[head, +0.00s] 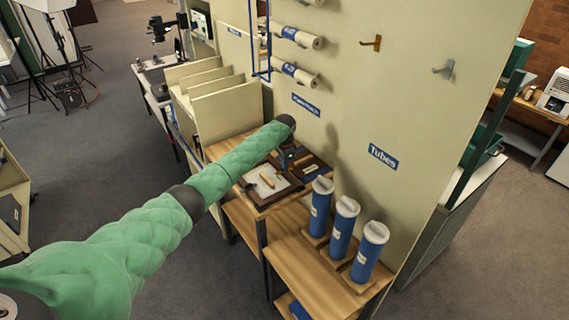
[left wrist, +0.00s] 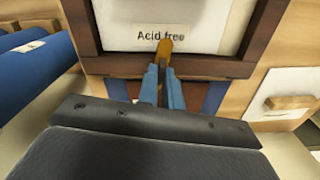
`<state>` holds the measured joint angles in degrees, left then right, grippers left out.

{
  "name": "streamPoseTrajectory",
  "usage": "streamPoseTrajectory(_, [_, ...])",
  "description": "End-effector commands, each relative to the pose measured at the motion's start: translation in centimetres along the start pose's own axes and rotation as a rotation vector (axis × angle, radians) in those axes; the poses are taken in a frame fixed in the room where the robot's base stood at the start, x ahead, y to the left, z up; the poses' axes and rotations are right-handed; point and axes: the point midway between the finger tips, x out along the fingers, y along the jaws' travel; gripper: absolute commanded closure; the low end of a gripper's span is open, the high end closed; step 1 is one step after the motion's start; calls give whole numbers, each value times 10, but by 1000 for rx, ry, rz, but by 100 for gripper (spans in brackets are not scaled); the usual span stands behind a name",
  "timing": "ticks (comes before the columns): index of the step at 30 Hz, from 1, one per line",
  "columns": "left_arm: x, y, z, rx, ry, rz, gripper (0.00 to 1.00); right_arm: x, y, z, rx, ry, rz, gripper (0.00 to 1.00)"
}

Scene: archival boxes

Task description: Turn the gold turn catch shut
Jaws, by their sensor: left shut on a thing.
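The gold turn catch (left wrist: 164,47) shows in the left wrist view, at the near edge of a dark brown wooden frame (left wrist: 215,66). The frame surrounds a white panel (left wrist: 205,18) lettered "Acid free". My left gripper (left wrist: 163,68) has its two blue fingers closed on the catch, which points up over the frame edge towards the panel. The fingertips hide part of the catch. In the head view my left gripper (head: 289,157) is low over the wooden shelf by the wall, and the catch is too small to make out. My right gripper is not in view.
Blue tubes with white caps (head: 343,220) stand on the wooden shelf (head: 312,282), close to the right of my gripper. A dark tray (head: 285,189) holds a white card with a tan piece (head: 267,180). Cream dividers (head: 225,105) stand behind. The cream wall (head: 345,110) is close.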

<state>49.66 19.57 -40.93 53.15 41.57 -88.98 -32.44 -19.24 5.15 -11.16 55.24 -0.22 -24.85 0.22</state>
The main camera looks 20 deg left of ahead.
Motion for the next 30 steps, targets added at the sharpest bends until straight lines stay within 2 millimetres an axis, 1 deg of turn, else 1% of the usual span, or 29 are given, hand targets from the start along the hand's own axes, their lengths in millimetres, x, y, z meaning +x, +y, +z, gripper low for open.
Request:
streamPoseTrajectory(1, [-3, 0, -2, -31, 3, 0, 100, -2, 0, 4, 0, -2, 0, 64])
streamPoseTrajectory(6, [-3, 0, -1, -125, 3, -1, 100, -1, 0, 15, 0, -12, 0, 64])
streamPoseTrajectory(13, [-2, -1, -1, -196, 3, -2, 100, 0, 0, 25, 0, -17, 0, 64])
streamPoseTrajectory(29, [-3, -1, -2, -217, 4, -3, 100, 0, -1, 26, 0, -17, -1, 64])
streamPoseTrajectory(30, [-3, -1, -2, -217, 4, -3, 87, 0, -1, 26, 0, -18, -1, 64])
